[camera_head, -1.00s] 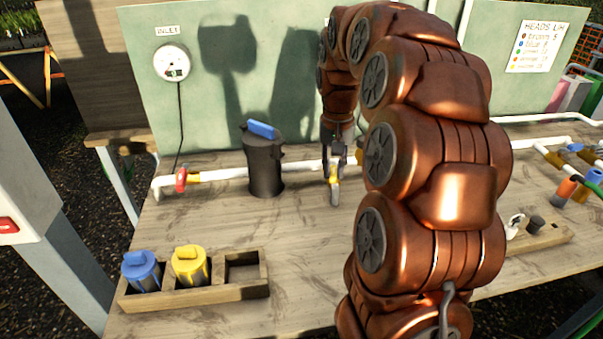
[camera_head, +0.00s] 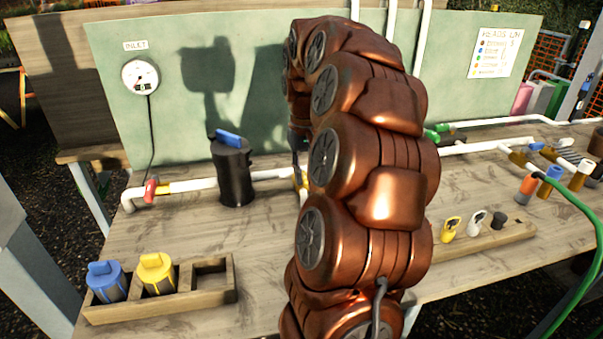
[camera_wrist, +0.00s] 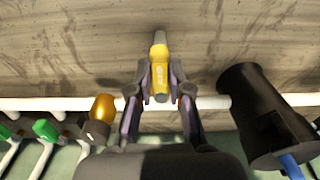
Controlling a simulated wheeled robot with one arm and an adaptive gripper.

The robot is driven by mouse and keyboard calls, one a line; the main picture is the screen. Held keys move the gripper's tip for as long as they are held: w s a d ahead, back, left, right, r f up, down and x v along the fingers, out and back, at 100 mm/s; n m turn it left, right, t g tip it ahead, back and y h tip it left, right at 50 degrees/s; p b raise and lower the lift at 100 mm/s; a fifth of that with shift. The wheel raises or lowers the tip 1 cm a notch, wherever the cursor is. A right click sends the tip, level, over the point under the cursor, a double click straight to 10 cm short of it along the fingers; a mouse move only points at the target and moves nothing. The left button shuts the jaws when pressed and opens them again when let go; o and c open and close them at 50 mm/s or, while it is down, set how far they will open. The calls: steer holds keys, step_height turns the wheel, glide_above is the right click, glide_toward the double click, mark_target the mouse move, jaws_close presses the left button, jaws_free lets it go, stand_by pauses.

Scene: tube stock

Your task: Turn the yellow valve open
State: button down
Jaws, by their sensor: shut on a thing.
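The yellow valve (camera_wrist: 159,75) sits on the white pipe and shows between my fingers in the wrist view. My gripper (camera_wrist: 160,88) is shut on it, one finger on each side. The valve's yellow part points away from the pipe toward the bare tabletop, ending in a pale tip. In the head view only a sliver of the yellow valve (camera_head: 302,178) shows beside my copper arm, which hides most of the gripper.
A black canister with a blue handle (camera_head: 233,170) stands left of the valve, close to the pipe. A red valve (camera_head: 151,189) is farther left. A wooden tray (camera_head: 222,295) holds blue and yellow canisters. Green-handled valves (camera_wrist: 45,130) lie left in the wrist view.

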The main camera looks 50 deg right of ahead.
mark_target(305, 176)
steer(key=c, duration=1.1)
jaws_free()
step_height(305, 176, up, 12)
stand_by(0.6)
